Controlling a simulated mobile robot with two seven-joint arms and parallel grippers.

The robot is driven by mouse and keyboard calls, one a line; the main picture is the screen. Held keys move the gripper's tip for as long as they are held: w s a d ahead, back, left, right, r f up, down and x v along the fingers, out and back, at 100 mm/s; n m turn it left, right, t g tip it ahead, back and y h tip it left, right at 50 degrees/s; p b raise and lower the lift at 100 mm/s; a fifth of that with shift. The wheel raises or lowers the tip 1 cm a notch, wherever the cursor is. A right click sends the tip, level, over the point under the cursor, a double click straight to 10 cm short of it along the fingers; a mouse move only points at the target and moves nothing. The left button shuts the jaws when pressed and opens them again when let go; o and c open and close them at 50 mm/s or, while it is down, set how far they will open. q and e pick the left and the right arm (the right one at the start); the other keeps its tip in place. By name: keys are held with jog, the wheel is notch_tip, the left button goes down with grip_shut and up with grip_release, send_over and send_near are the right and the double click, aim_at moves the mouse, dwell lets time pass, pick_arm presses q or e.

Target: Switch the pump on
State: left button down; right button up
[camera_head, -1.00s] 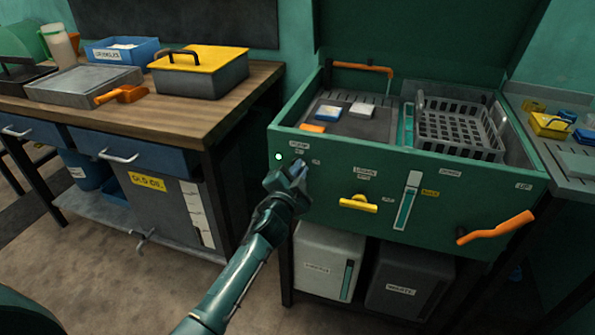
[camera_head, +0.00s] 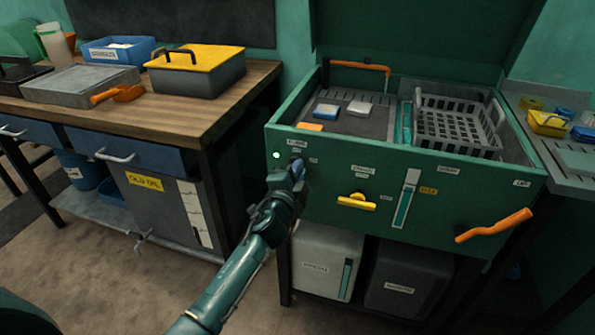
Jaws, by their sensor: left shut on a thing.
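The green parts washer (camera_head: 330,190) has a pump label (camera_head: 297,143) at the upper left of its front panel. Below the label is a small dark pump switch (camera_head: 297,163), mostly covered by my gripper. A small lamp (camera_head: 277,155) left of it glows pale green. My left gripper (camera_head: 291,174) is at the panel, shut on the pump switch; its fingers hide the switch's exact position. My right gripper is not in view.
A yellow handle (camera_head: 357,202), a sight gauge (camera_head: 406,200) and an orange lever (camera_head: 495,226) are on the same panel. A grey basket (camera_head: 455,125) sits in the open washer. A wooden workbench (camera_head: 175,105) stands at left.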

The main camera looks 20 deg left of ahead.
pick_arm(q)
jog(key=c, duration=1.5)
grip_release()
jog(key=shift+s, duration=0.1)
jog(key=s, duration=0.8)
jog(key=s+p, duration=0.1)
jog(key=s, duration=0.4)
jog(key=shift+a, duration=0.25)
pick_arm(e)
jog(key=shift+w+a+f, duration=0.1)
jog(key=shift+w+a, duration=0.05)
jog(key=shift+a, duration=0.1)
